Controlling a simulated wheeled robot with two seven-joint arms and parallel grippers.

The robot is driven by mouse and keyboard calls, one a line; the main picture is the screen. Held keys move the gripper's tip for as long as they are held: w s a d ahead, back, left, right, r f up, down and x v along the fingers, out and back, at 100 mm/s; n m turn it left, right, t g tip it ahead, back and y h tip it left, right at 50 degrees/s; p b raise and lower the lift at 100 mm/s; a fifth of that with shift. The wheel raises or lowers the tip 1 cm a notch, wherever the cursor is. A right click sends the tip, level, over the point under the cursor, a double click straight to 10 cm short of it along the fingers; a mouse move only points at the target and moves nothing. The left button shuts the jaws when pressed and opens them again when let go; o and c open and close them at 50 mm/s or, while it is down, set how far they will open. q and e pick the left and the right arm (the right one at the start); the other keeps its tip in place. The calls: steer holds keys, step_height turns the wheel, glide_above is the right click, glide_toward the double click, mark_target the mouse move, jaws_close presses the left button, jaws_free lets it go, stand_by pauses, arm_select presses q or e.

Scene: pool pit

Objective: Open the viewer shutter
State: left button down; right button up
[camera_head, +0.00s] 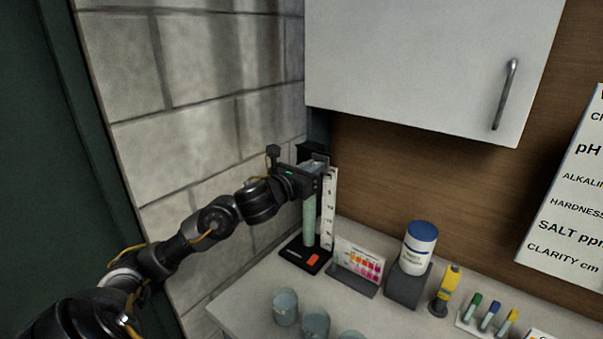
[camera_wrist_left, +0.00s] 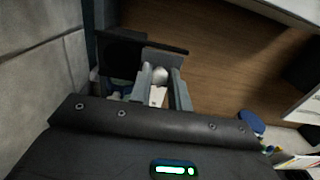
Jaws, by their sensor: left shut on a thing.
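The viewer stands on the counter in the head view: a pale green tube (camera_head: 309,222) on a black base (camera_head: 305,258), with a white marked scale (camera_head: 329,208) beside it. A dark plate at its top, which looks like the shutter (camera_head: 309,149), also shows as a black panel in the left wrist view (camera_wrist_left: 121,54). My left gripper (camera_head: 318,165) is at the top of the viewer. In the left wrist view its grey fingers (camera_wrist_left: 160,88) are closed around a small pale piece by the panel; the exact contact is partly hidden. My right gripper is not in view.
A colour chart (camera_head: 359,261), a blue-lidded jar (camera_head: 419,245) and a yellow device (camera_head: 446,290) stand right of the viewer. Several cups (camera_head: 285,306) are in front. A wall cabinet (camera_head: 430,65) hangs above right; a block wall (camera_head: 190,110) is close on the left.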

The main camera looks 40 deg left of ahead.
arm_select(q)
steer(key=c, duration=1.5)
jaws_free()
steer(key=shift+o, duration=1)
steer(key=s+p, duration=0.1)
steer(key=s, duration=0.9)
steer(key=shift+s+p, duration=0.3)
steer(key=shift+s, duration=0.1)
steer(key=shift+d+f, duration=0.1)
steer(key=shift+d, duration=0.15)
